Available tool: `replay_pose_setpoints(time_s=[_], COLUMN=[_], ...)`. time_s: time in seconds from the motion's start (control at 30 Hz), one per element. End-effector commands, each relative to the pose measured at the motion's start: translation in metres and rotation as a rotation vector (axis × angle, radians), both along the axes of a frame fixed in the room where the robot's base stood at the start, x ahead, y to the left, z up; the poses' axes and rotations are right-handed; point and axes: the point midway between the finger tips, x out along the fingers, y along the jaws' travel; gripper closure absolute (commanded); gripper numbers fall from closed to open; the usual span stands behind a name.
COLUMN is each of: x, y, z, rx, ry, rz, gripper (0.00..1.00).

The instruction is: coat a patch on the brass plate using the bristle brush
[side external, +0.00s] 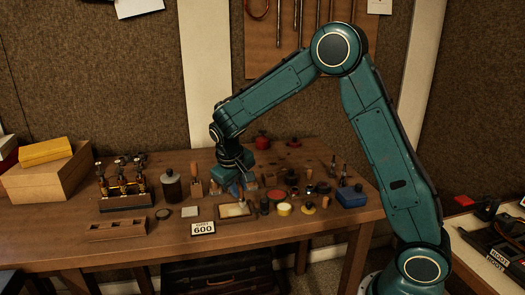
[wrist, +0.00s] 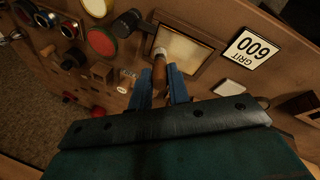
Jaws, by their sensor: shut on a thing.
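My gripper (wrist: 161,78) is shut on the bristle brush (wrist: 159,70), whose brown handle sits between the two blue fingers. The brush's pale end points at the near left part of the brass plate (wrist: 182,52), a pale yellowish sheet in a dark-rimmed frame. I cannot tell whether the bristles touch the plate. In the side view my gripper (side external: 237,190) is low over the table, just behind the plate (side external: 234,210). The brush is hard to make out there.
A "GRIT 600" card (side external: 203,229) lies in front of the plate. A yellow-topped tin (side external: 284,209) and a blue box (side external: 351,196) stand to the right. A dark jar (side external: 172,186) and a wooden block with holes (side external: 118,230) are to the left. The table's front edge is fairly clear.

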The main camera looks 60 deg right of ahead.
Motion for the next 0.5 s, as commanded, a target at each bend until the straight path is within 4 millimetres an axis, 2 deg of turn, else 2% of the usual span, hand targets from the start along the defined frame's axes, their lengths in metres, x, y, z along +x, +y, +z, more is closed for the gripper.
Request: replay_pose_setpoints(time_s=[0.23,0.33,0.5], x=[-0.017,-0.014,-0.014], y=[-0.016,-0.015,-0.014], z=[0.000,0.018,0.033], rx=[0.000,0.000,0.001], ry=[0.002,-0.006,-0.003], rz=[-0.001,0.000,0.001], gripper=[1.00,1.00,1.00])
